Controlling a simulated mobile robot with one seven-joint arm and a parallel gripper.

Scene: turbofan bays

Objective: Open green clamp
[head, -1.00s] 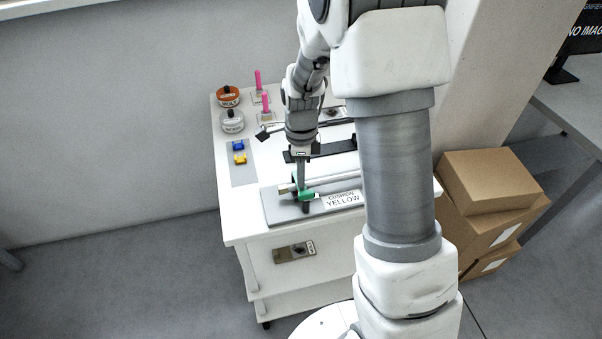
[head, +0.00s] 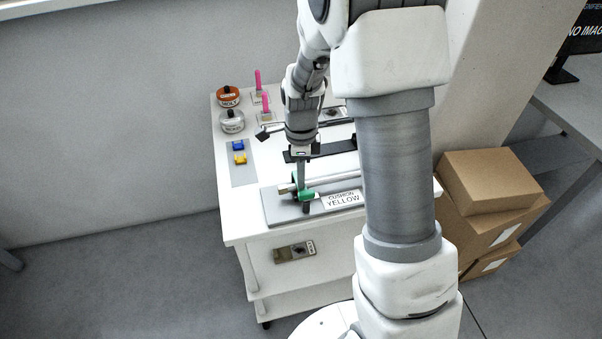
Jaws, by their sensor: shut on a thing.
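The green clamp (head: 308,196) sits around the light tube (head: 340,177) on a grey plate (head: 277,213) at the front of the white cart.
The white cart top (head: 243,208) also holds an orange-lidded tin (head: 228,97), a clear jar (head: 232,121), pink upright pieces (head: 265,103), and blue (head: 238,146) and yellow (head: 240,159) blocks. Cardboard boxes (head: 490,205) stand at the right. A black bar (head: 335,149) lies behind the tube.

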